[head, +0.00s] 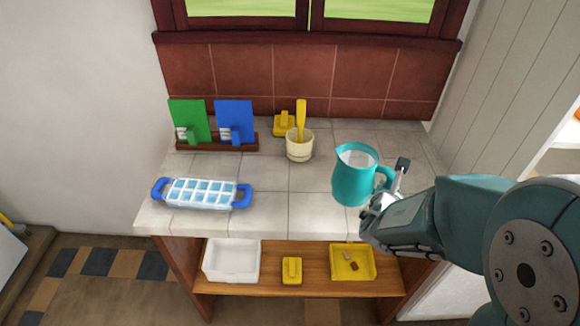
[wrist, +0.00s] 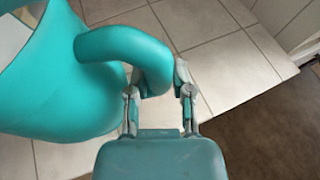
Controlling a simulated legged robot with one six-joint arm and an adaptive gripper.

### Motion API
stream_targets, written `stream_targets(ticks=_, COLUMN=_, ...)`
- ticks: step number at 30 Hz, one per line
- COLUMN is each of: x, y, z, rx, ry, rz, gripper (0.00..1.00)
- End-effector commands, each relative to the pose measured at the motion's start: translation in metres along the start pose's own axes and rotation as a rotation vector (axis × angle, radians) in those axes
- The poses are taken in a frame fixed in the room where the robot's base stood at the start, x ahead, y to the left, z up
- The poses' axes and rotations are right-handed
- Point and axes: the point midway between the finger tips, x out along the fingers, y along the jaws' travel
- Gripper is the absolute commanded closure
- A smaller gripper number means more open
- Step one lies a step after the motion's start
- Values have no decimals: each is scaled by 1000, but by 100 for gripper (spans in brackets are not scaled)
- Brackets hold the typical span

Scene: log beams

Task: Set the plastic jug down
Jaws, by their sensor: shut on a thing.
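The plastic jug (head: 350,184) is teal with a pale inside, and it is upright at the right part of the tiled counter (head: 318,215). In the wrist view the jug (wrist: 60,85) fills the left side, with its curved handle reaching between the fingers. My gripper (head: 388,183) comes in from the right and is shut on the jug's handle; its fingers also show in the wrist view (wrist: 158,90). I cannot tell whether the jug's base touches the counter or hangs just above it.
An ice tray (head: 201,194) with blue handles lies front left. A cream cup (head: 299,148) with a yellow tool and a yellow object (head: 283,124) stand behind. A rack (head: 216,142) holds green and blue boards. Bare tiles lie left of the jug. A shelf (head: 305,271) is below.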

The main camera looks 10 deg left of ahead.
Motion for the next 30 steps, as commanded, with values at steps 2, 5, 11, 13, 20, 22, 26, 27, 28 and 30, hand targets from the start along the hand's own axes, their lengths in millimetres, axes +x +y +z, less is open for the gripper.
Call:
stream_targets(ticks=2, x=-26, y=30, z=14, rx=-28, ry=-8, rz=87, gripper=100)
stream_targets(ticks=5, x=-58, y=65, z=24, rx=-70, ry=-5, rz=190, gripper=100)
stream_targets(ticks=11, x=-106, y=116, z=30, rx=-136, ry=-3, rz=329, gripper=100)
stream_targets(ticks=13, x=-112, y=125, z=29, rx=-148, ry=-2, rz=347, gripper=100)
stream_targets(ticks=20, x=-91, y=146, z=24, rx=-157, ry=3, rz=352, gripper=100)
stream_targets(ticks=22, x=-81, y=152, z=23, rx=-155, ry=2, rz=351, gripper=100)
stream_targets(ticks=26, x=-62, y=164, z=21, rx=-150, ry=2, rz=353, gripper=100)
stream_targets(ticks=27, x=-57, y=168, z=20, rx=-149, ry=2, rz=353, gripper=100)
stream_targets(ticks=28, x=-52, y=171, z=20, rx=-148, ry=1, rz=353, gripper=100)
stream_targets(ticks=30, x=-42, y=180, z=19, rx=-149, ry=1, rz=352, gripper=100)
